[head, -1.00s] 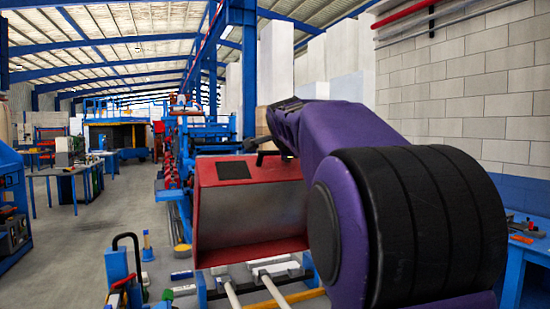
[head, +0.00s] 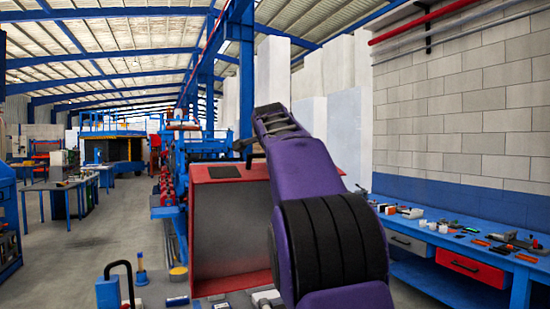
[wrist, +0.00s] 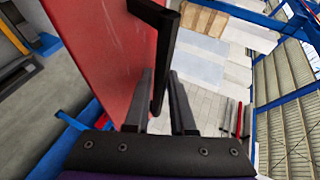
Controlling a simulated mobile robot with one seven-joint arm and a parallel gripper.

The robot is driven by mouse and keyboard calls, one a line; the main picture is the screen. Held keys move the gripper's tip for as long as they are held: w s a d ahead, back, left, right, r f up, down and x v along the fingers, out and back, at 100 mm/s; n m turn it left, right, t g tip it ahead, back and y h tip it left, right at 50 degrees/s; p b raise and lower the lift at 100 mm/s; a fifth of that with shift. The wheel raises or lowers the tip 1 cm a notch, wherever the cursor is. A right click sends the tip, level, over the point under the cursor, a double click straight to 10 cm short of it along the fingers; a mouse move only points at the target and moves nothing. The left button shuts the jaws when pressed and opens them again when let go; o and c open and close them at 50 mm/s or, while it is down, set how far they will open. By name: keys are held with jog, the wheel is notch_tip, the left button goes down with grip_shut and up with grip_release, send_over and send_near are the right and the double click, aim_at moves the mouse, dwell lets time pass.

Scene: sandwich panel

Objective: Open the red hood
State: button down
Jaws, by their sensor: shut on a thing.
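The red hood (head: 230,186) stands steeply raised in the middle of the head view, its grey inner face towards the camera and a dark rectangle near its upper edge. In the wrist view its red panel (wrist: 98,45) fills the upper left. A black bar handle (wrist: 160,60) sticks out from it. My gripper (wrist: 158,105) has a finger on each side of the handle's lower part and is shut on it. In the head view the handle (head: 252,157) shows at the hood's top edge, but the grip is partly hidden by my purple arm.
A blue workbench (head: 450,240) with drawers and several small tools runs along the right wall. Blue machinery (head: 205,150) stands behind the hood. A black-handled blue fixture (head: 112,290) is at front left. Open floor (head: 90,250) lies to the left.

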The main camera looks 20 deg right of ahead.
jog(key=c, duration=0.9)
grip_release()
jog(key=shift+o, duration=0.2)
jog(key=b+v, duration=0.3)
jog(key=v, duration=1.4)
jog(key=shift+s+b, duration=0.25)
jog(key=shift+b, duration=0.1)
jog(key=shift+a+r, duration=0.1)
jog(key=shift+a, duration=0.05)
